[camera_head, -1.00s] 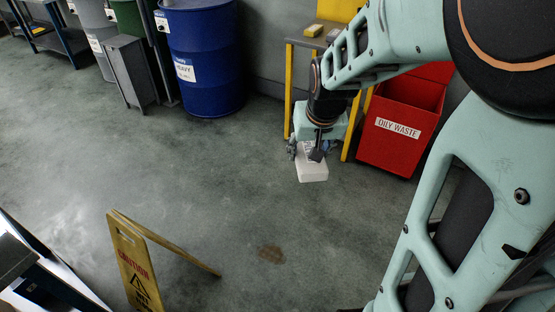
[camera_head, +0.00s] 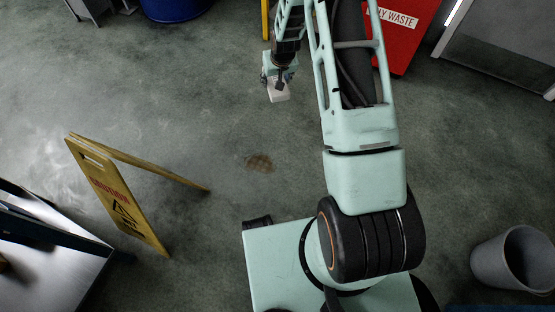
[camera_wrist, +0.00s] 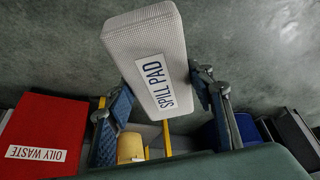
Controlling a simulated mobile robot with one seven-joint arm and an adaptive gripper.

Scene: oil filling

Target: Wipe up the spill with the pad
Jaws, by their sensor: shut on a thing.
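The spill pad (camera_head: 278,95) is a white block held by my gripper (camera_head: 277,80) at the upper middle of the head view. In the wrist view the pad (camera_wrist: 150,55) reads "SPILL PAD" and sits tilted between the two fingers of my gripper (camera_wrist: 165,100). The spill (camera_head: 260,163) is a small brown patch on the grey floor, below and a little left of the pad in the head view. The pad appears to be above the floor and apart from the spill.
A yellow caution sign (camera_head: 118,205) stands left of the spill. A red oily waste bin (camera_head: 400,35) is at the top right, a grey bucket (camera_head: 513,258) at the lower right, and a blue drum (camera_head: 172,8) at the top. The floor around the spill is clear.

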